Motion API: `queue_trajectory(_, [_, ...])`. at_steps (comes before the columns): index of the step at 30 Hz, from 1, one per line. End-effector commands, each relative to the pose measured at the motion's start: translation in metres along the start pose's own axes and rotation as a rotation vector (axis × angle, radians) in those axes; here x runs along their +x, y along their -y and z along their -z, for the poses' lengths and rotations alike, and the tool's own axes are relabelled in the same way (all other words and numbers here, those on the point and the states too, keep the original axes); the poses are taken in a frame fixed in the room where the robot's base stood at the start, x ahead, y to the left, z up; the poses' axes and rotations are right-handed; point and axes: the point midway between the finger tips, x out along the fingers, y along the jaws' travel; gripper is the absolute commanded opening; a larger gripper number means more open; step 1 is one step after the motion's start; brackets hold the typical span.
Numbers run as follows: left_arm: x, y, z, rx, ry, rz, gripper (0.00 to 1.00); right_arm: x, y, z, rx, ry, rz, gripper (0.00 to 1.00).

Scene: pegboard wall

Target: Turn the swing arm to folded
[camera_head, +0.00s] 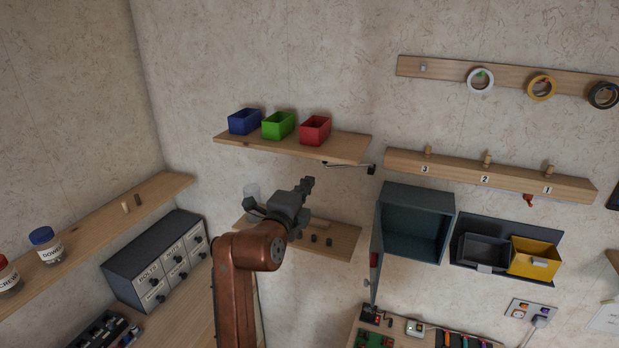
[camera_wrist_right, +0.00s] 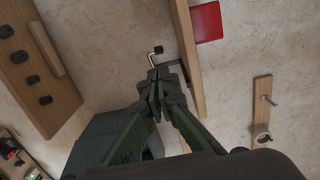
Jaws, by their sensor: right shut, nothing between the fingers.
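The swing arm (camera_head: 345,167) is a thin metal rod under the right part of the upper shelf, with a dark block at its right end. In the right wrist view the swing arm (camera_wrist_right: 152,59) shows as a short bent rod with a black tip, beside the shelf edge. My right gripper (camera_head: 309,183) is shut and empty, just below and left of the swing arm in the head view. In the wrist view my right gripper's fingertips (camera_wrist_right: 154,82) overlap the rod's near end; I cannot tell whether they touch it. My left gripper is not in view.
The upper shelf (camera_head: 345,149) holds blue, green and red bins. A lower shelf (camera_head: 345,241) with small dark knobs lies below my gripper. An open grey cabinet (camera_head: 416,194) stands to the right, its door swung out. The wall between shelf and cabinet is narrow.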

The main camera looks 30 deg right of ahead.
Motion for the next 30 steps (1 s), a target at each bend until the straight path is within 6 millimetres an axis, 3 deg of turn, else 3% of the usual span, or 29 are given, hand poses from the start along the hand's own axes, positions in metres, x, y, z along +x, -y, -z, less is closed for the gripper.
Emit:
queue_trajectory(15, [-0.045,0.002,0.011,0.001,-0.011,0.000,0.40,0.100,0.004,-0.001,-0.006,0.001,0.001,0.00])
queue_trajectory(21, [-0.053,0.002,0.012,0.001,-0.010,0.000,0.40,0.118,0.001,-0.001,-0.005,0.002,0.001,0.00])
queue_trajectory(30, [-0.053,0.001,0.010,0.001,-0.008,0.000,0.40,0.122,0.000,-0.002,-0.004,0.003,0.001,0.00])
